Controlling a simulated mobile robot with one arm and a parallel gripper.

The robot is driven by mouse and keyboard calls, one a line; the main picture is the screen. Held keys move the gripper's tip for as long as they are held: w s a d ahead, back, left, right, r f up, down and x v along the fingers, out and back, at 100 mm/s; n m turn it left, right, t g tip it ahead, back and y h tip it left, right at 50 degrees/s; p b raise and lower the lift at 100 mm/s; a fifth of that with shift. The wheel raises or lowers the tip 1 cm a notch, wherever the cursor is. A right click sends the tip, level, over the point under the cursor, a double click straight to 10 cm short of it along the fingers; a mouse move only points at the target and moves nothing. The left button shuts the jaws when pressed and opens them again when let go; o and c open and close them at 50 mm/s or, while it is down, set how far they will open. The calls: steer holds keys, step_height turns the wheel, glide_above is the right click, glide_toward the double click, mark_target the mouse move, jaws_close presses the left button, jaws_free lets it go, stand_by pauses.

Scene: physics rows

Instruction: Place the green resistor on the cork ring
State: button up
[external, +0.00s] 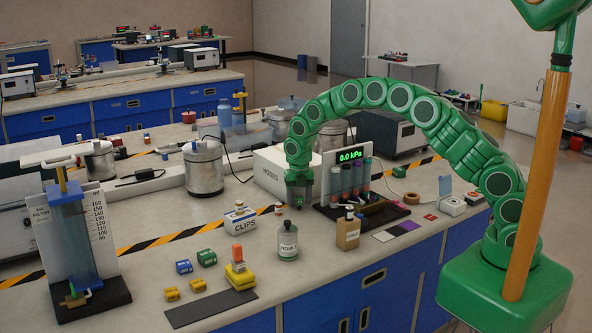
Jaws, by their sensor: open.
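A small green block (207,257), which looks like the green resistor, lies on the bench front left of centre, beside a blue block. A brown ring (411,198), which looks like the cork ring, lies flat on the bench right of the tube rack. I see nothing on it, though it is small here. My gripper (299,204) hangs from the green arm, pointing down above the bench, between the two and behind the dark-capped bottle. It is open, and I see nothing held in it. The green block is well to its left and nearer the camera.
Blue (184,267) and yellow (172,294) blocks lie near the green one, beside a yellow stack (240,277). A CLIPS box (240,221), a bottle (288,242) and a brown box (347,233) stand mid-bench. The tube rack (361,215) stands right of my gripper.

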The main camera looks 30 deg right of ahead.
mark_target(299, 197)
jaws_close()
step_height(299, 197, up, 18)
stand_by(0.8)
